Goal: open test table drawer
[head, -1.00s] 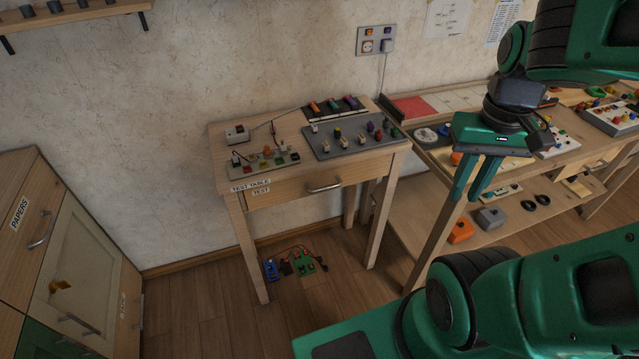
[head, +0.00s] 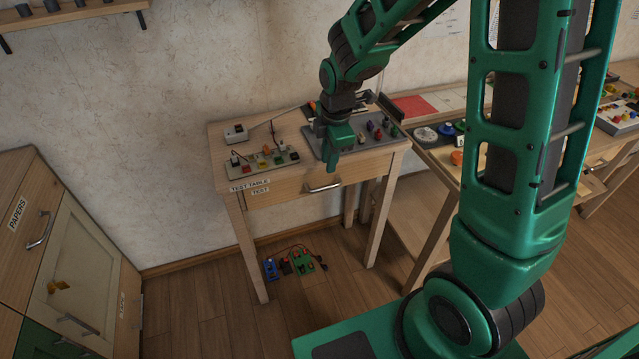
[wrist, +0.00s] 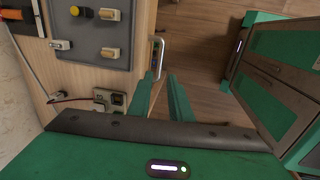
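The test table (head: 222,150) is a small wooden table against the wall, with a "TEST TABLE" label on its front. Its drawer (head: 285,191), labelled "TEST", is flush with the front and looks shut. The drawer has a silver bar handle (head: 323,188). My gripper (head: 333,168) points down over the table's front edge, just above the handle in the head view. In the wrist view my gripper (wrist: 160,78) has its two green fingers apart and nothing between them. The handle (wrist: 158,54) shows just beyond the fingertips; I see no clear contact.
A grey panel (head: 318,152) with knobs and a small component board (head: 262,165) lie on the tabletop. A longer workbench (head: 437,152) stands to the right. Small electronics (head: 303,262) lie on the floor below. Floor before the drawer is clear. A cabinet (head: 75,260) stands left.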

